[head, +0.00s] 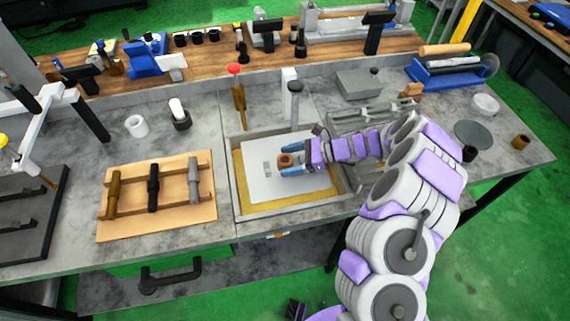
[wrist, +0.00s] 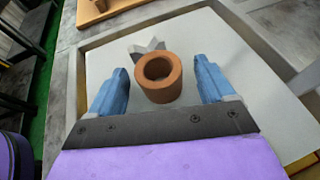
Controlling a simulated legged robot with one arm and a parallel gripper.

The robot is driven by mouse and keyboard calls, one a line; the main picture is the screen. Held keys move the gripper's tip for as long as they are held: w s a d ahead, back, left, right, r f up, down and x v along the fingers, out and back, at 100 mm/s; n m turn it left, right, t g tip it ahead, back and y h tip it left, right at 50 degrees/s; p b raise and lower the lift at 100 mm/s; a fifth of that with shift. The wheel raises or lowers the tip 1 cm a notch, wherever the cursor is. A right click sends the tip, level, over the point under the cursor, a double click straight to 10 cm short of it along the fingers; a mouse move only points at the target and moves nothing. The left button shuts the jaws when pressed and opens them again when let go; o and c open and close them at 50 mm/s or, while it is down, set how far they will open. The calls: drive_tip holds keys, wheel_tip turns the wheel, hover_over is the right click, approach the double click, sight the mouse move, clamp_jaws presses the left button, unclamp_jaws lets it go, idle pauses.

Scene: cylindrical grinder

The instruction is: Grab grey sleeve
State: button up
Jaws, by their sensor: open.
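My gripper (head: 286,160) has two blue fingers and is open over the pale plate (head: 258,185) in the yellow-edged tray. A brown sleeve (wrist: 158,80) stands upright between the spread fingers (wrist: 163,76), with a visible gap on each side. No clearly grey sleeve is between the fingers. In the head view, a pale, open-topped ring or cup (head: 136,126) stands on the bench at left, and another pale ring (head: 485,104) lies at far right. I cannot tell whether either is the grey sleeve. Both are well away from my gripper.
A wooden rack (head: 140,228) with brown, black and grey cylinders lies left of the tray. A small star-shaped grey piece (wrist: 147,48) lies behind the brown sleeve.

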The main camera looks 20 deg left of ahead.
drive_tip(key=shift+s+a+f, duration=0.2)
drive_tip(key=shift+a, duration=0.4)
drive_tip(key=shift+c, duration=0.2)
